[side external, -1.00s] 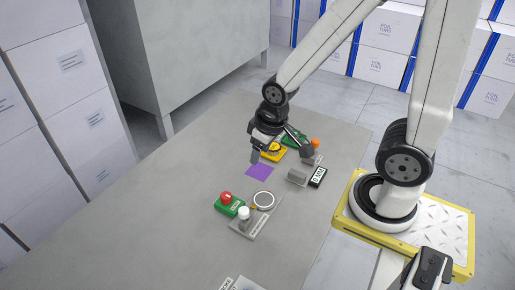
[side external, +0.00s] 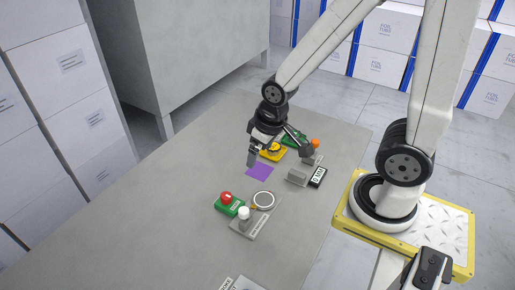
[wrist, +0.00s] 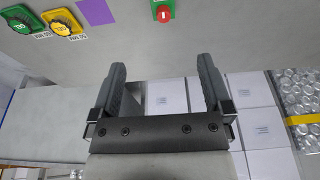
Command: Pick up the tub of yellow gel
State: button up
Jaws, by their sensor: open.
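The yellow gel tub (wrist: 62,28) sits on a yellow square base (wrist: 76,40) at the top left of the wrist view. In the side view the yellow base (side external: 279,154) shows just to the right of my gripper (side external: 252,158), which partly hides the tub. My gripper also shows in the wrist view (wrist: 162,65), with two dark fingers wide apart and nothing between them. It is above the table, apart from the tub. A similar round tub (wrist: 25,18) on a green base stands beside the yellow one.
A purple square (side external: 260,172) lies flat on the table near my gripper. The table's left side is clear.

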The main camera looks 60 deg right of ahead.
jog(key=w+d+f+m, duration=0.2)
jog(key=w+d, duration=0.4)
jog(key=w, duration=0.1)
jog(key=m+g, duration=0.3)
jog(key=m, duration=0.4)
send_over(274, 146)
jog(key=f, duration=1.5)
jog(key=shift+a+f, duration=0.3)
jog(key=shift+a, duration=0.1)
jog(key=shift+d+f, duration=0.35)
jog(key=shift+d, duration=0.1)
jog(key=shift+f, duration=1.3)
jog(key=shift+f, duration=0.1)
jog(key=shift+w+a+f, duration=0.1)
jog(key=shift+f, duration=2.4)
jog(key=c, duration=1.1)
